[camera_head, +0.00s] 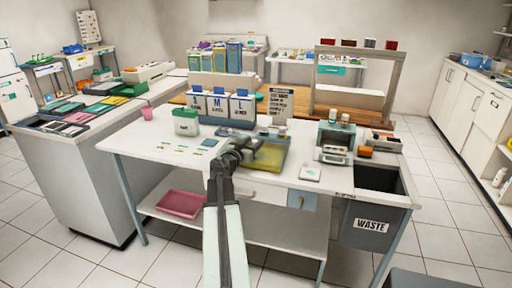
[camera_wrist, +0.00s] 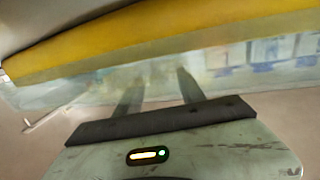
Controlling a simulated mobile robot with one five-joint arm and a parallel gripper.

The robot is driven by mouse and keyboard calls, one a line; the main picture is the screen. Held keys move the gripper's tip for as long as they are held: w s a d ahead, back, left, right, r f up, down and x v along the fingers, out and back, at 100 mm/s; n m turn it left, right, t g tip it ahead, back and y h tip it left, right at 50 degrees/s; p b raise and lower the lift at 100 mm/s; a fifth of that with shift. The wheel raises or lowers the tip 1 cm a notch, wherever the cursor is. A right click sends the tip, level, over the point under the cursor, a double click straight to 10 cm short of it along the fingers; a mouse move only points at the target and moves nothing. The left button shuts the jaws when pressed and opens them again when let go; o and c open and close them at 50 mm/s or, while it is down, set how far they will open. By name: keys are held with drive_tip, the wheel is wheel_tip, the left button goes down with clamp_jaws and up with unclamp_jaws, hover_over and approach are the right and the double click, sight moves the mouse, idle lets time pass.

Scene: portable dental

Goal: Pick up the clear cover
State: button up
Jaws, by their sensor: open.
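The clear cover (camera_head: 272,153) looks like a see-through box with a yellow tint, standing on the white table right of my gripper. In the wrist view it seems to be the translucent panel (camera_wrist: 215,65) under a yellow band. My gripper (camera_head: 236,152) is at the cover's left side in the head view. In the wrist view my gripper (camera_wrist: 158,82) shows two dark, spread fingers, with nothing clearly between them. Their tips overlap the panel and look blurred; I cannot tell whether they touch it. My arm hides part of the cover's left side.
Blue-and-white S, M, L boxes (camera_head: 218,107) stand behind. A white-green container (camera_head: 186,122) is to the left, a grey device (camera_head: 334,142) to the right. A waste bin (camera_head: 372,215) adjoins the table's right end. A pink tray (camera_head: 181,204) lies on the lower shelf.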

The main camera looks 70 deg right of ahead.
drive_tip(key=shift+s+d+f, duration=0.1)
drive_tip(key=shift+s+d, duration=0.05)
drive_tip(key=shift+d, duration=0.75)
drive_tip(key=shift+a, duration=0.1)
clamp_jaws()
